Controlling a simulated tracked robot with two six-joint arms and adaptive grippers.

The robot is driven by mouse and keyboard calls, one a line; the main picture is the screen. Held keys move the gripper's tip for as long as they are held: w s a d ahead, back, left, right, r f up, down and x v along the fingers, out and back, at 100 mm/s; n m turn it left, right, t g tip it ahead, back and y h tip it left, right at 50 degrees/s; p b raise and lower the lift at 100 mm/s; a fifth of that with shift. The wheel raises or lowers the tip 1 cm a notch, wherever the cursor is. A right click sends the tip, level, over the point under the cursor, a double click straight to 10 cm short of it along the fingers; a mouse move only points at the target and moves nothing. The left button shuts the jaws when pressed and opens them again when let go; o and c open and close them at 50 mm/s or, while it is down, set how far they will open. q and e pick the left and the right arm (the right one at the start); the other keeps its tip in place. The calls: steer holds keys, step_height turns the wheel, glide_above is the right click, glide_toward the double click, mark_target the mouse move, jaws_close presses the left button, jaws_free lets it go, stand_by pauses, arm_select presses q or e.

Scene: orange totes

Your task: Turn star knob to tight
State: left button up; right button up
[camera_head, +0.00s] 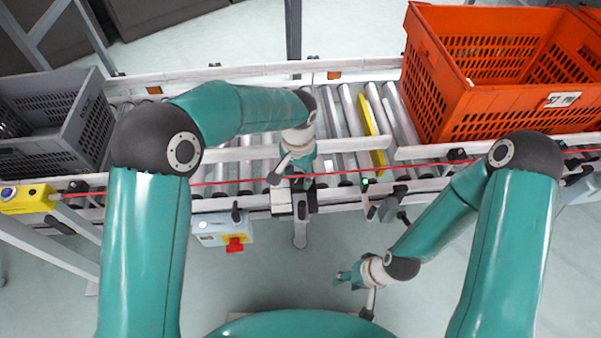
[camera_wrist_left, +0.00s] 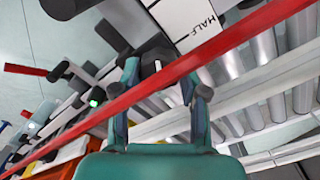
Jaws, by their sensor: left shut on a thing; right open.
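The star knob (camera_wrist_left: 152,52) appears in the left wrist view as a black knob between the fingers of my left gripper (camera_wrist_left: 167,80). The gripper is shut on it. A white plate (camera_wrist_left: 183,22) marked HALF lies beside the knob; no other marking is readable. In the head view my left gripper (camera_head: 300,180) is at the front rail of the conveyor, above a bracket, and the knob is hidden there by the gripper. My right gripper (camera_head: 347,277) is open and empty, low in front of the conveyor, apart from everything.
A red cord (camera_head: 222,183) runs along the conveyor front and crosses close to my left gripper. A grey tote (camera_head: 72,125) stands left on the rollers, an orange tote (camera_head: 436,105) right. A box with a red switch (camera_head: 235,244) hangs below the rail. Floor around my right gripper is clear.

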mark_target(298, 177)
arm_select(q)
steer(key=o, duration=1.1)
steer(key=shift+o, duration=0.2)
step_height(298, 177, up, 12)
steer(key=shift+a, duration=0.1)
